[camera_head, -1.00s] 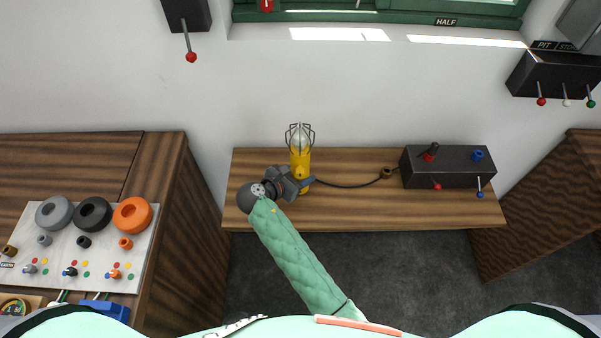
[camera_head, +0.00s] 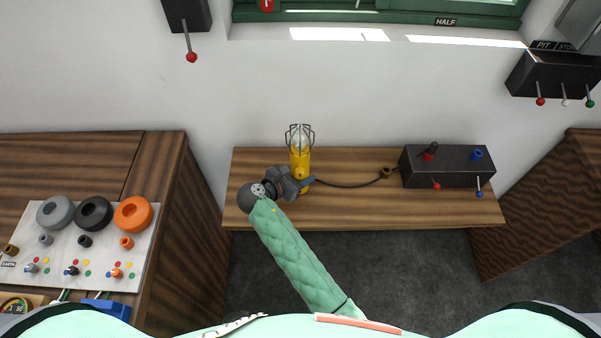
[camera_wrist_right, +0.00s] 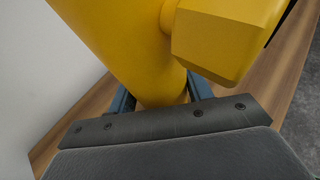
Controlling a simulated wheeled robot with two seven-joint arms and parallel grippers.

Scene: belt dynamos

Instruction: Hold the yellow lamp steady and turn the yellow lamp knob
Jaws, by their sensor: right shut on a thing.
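The yellow lamp (camera_head: 300,162) stands upright on the wooden bench against the wall, with a clear bulb in a wire cage on top. My right gripper (camera_head: 304,186) reaches in from the front left and is shut on the lower part of the lamp body. In the right wrist view the lamp's yellow column (camera_wrist_right: 125,40) sits between the blue fingers. A yellow block-shaped part (camera_wrist_right: 222,42) sticks out from the column just above the gripper; I cannot tell if it is the knob. My left gripper is not in view.
A black cable (camera_head: 345,186) runs right from the lamp through a brown ring to a dark switch box (camera_head: 448,167) on the bench (camera_head: 370,215). A panel (camera_head: 85,245) with grey, black and orange rings lies at the left. The bench front is clear.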

